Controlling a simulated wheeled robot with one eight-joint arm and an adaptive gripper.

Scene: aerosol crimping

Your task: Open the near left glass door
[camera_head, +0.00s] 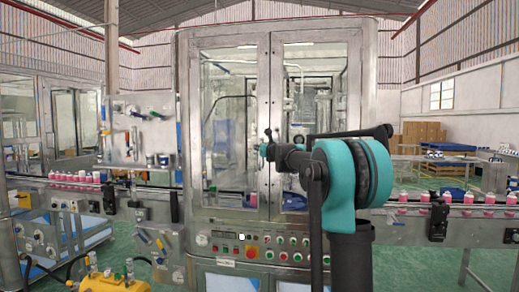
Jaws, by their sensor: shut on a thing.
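The near left glass door (228,95) is a metal-framed pane on the front of the machine cabinet. It looks closed, with its right edge against the neighbouring right glass door (318,75). A small dark handle (268,133) shows near the seam between the doors. My gripper (267,151) is at this seam, at handle height, shut on the handle. My teal and black arm reaches in from the right and hides part of the right door. The fingertips are small and partly hidden.
Below the doors is a control panel (240,252) with several buttons and a red knob. A conveyor with pink-bodied cans (480,198) runs to the right, and more cans (75,177) stand on the left. A yellow machine (115,284) sits at the lower left.

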